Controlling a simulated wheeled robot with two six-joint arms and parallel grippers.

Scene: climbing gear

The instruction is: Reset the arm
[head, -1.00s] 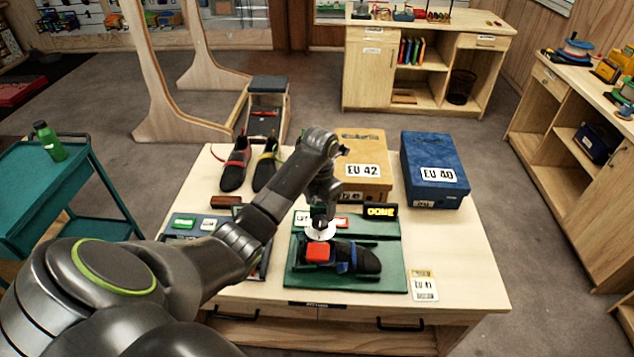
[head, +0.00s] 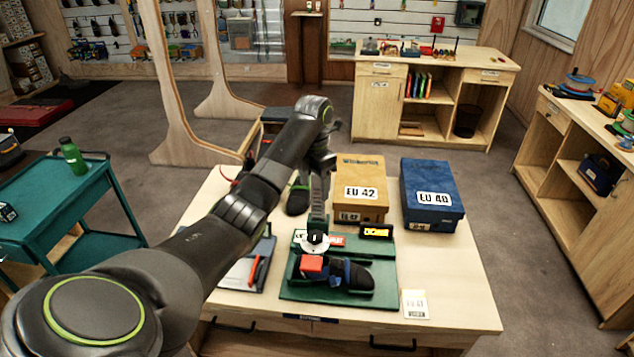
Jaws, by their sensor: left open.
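My left arm comes in from the left and reaches over the table. Its gripper (head: 316,238) points down at the back left of a green board (head: 340,296), with its jaws open. A white round piece shows at its tip; I cannot tell if they touch. On the board lies a dark climbing shoe (head: 352,277) with blue trim, and a red block (head: 312,264) sits at its left end, just in front of the gripper. A lit DONE sign (head: 376,231) stands at the board's back edge. My right gripper is not in view.
A tan EU 42 box (head: 360,178) and a blue EU 40 box (head: 431,188) stand behind the board. A grey tray (head: 240,275) lies left of it, partly behind my arm. A card (head: 415,304) lies at its right. The table's right side is clear.

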